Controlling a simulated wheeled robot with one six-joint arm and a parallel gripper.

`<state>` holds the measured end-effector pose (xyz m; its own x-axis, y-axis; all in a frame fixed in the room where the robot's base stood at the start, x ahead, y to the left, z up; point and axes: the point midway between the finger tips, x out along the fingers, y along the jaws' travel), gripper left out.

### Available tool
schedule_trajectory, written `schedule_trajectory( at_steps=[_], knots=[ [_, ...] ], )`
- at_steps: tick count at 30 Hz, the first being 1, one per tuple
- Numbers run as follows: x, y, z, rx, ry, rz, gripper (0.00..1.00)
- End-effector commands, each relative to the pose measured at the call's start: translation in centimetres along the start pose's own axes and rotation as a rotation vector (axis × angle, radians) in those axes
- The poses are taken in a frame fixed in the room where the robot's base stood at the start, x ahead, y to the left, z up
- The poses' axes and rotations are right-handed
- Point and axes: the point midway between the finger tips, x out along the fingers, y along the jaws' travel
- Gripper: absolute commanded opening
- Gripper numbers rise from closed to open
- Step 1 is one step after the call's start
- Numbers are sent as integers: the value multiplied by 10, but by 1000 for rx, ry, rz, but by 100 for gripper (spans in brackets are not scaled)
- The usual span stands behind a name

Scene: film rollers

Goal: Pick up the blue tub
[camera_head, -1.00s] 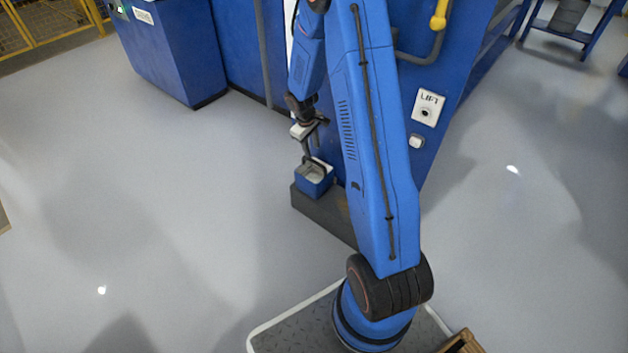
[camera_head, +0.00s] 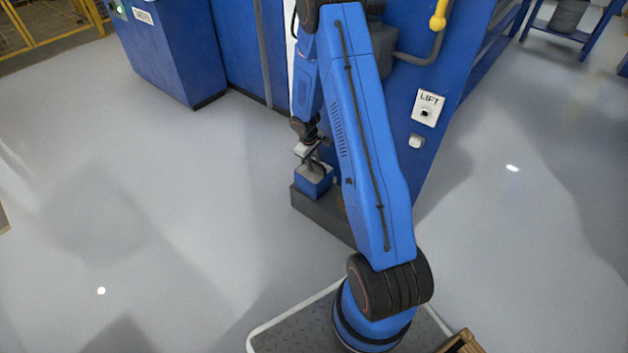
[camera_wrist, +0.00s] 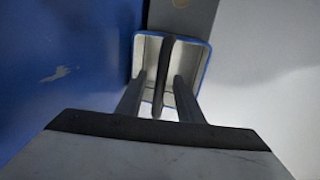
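The blue tub (camera_head: 315,188) stands on a dark grey step (camera_head: 325,218) at the foot of the blue machine. In the wrist view the tub (camera_wrist: 151,58) shows a pale inside, a blue rim and a dark handle (camera_wrist: 166,65) arching over its middle. My gripper (camera_head: 315,168) is low over the tub, pointing down. In the wrist view my gripper (camera_wrist: 161,80) is open, with one finger on each side of the handle and a gap visible on both sides. In the head view the fingertips are too small to make out clearly.
The blue machine (camera_head: 400,165) with a LIFT sign (camera_head: 427,107) and a yellow-handled pipe (camera_head: 438,20) rises right behind the step. A blue cabinet (camera_head: 170,50) stands at the back left. The grey floor (camera_head: 150,200) to the left is clear.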

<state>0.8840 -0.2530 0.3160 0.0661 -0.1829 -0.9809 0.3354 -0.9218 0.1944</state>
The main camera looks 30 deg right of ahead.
Motion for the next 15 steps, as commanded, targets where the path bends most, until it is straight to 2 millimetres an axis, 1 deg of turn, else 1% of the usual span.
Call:
schedule_trajectory(
  at_steps=[8,9,11,12,15],
  knots=[
    [2,0,0,-1,1,0,34],
    [2,0,0,-1,1,0,24],
    [2,0,0,-1,1,0,10],
    [2,0,0,-1,1,0,0],
    [2,0,0,-1,1,0,0]
  ],
)
